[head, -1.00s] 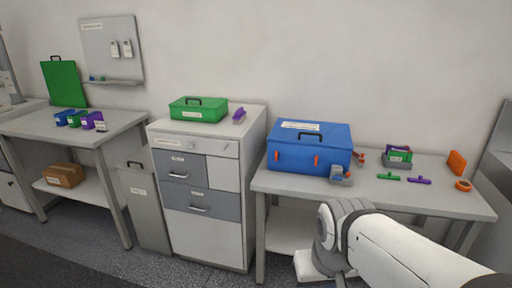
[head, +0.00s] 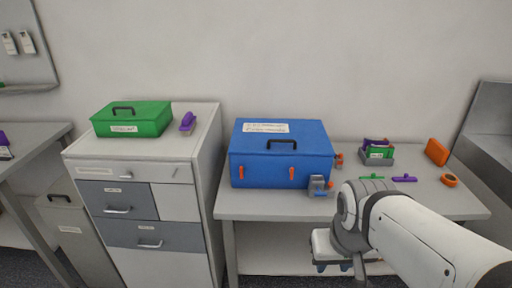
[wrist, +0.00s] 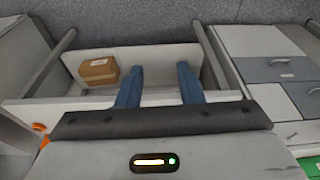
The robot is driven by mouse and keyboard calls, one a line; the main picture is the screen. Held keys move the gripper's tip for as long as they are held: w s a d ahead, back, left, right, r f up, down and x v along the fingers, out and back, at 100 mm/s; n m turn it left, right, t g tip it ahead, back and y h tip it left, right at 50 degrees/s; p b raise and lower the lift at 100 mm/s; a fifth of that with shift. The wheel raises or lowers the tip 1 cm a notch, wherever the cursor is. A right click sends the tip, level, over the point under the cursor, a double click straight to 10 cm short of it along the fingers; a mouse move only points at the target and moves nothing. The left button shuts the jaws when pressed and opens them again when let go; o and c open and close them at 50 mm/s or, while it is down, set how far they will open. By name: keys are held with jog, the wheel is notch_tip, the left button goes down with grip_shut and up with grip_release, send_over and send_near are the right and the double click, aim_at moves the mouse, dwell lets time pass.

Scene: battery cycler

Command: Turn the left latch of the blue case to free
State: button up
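The blue case (head: 310,163) stands closed on the right workbench in the head view, with a black handle and a label on its lid. Its left latch (head: 241,172) and right latch (head: 291,173) are orange and look upright on the front face. My gripper (head: 333,267) is low in front of the bench, below and right of the case, and apart from it. In the wrist view my gripper (wrist: 160,84) shows two blue fingers spread apart with nothing between them. The case is not recognisable in the wrist view.
A grey fixture (head: 319,187) stands by the case's front right corner. Green (head: 371,177) and purple (head: 404,178) pieces and an orange roll (head: 449,180) lie farther right. A drawer cabinet (head: 150,205) stands left. A cardboard box (wrist: 99,71) sits on a shelf.

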jog(key=w+d+f+t+b, duration=0.2)
jog(key=w+f+t+b, duration=0.15)
jog(key=w+b, duration=0.4)
jog(key=n+t+y+b, duration=0.6)
jog(key=t+y+b, duration=0.35)
jog(key=b, duration=0.65)
send_near(242, 169)
jog(key=x, duration=0.8)
jog(key=shift+w, duration=0.15)
jog(key=shift+c, duration=0.2)
grip_shut()
